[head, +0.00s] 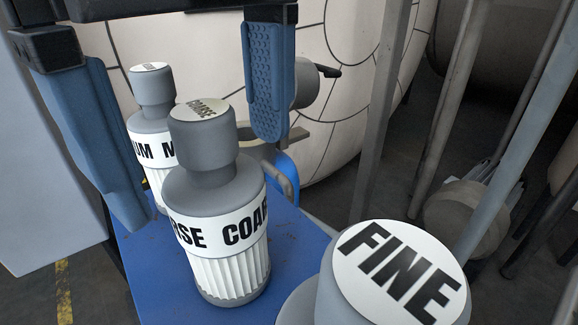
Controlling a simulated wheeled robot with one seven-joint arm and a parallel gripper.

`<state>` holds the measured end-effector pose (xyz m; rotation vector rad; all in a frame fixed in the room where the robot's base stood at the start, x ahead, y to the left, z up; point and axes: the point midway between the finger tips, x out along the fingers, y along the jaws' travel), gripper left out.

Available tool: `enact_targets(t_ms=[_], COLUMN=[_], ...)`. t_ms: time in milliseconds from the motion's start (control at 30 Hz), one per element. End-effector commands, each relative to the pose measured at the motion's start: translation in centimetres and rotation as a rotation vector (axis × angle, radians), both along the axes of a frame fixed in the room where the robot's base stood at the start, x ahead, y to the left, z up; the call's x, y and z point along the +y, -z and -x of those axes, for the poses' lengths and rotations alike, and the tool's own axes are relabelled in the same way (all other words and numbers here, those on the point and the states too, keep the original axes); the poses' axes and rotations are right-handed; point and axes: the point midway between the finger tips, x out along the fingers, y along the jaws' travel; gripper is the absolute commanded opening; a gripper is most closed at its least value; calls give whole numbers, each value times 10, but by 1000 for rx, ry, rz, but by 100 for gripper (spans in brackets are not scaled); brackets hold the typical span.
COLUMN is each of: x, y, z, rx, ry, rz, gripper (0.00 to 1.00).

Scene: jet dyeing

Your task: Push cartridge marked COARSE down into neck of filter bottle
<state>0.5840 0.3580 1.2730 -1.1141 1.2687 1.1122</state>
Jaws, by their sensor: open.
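The cartridge marked COARSE (220,235) stands upright on a blue surface (160,265) in the middle of the head view. It has a grey body, a narrower grey top with the label, a white lettered band and a ribbed white lower part. My gripper (204,178) is open, with one blue finger at the left and the other behind the cartridge's upper right. The fingers appear apart from it, and nothing is held. I cannot make out a filter bottle for certain; a blue body with a grey collar (292,134) shows partly behind the cartridge.
A similar cartridge (152,85), its label partly hidden, stands behind COARSE. One marked FINE (400,278) is close at lower right, cut off by the frame. A large pale rounded vessel (345,110) fills the back. Grey posts (385,100) stand at the right.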

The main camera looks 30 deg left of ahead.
Motion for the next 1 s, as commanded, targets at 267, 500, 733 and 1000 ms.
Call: enact_targets(t_ms=[267,500,733,1000], x=[0,0,0,0], y=[22,23,23,22], z=[0,0,0,0], rx=[0,-1,0,-1], ry=[1,1,1,1], rz=[-1,-1,-2,-2], gripper=[92,87,65,39])
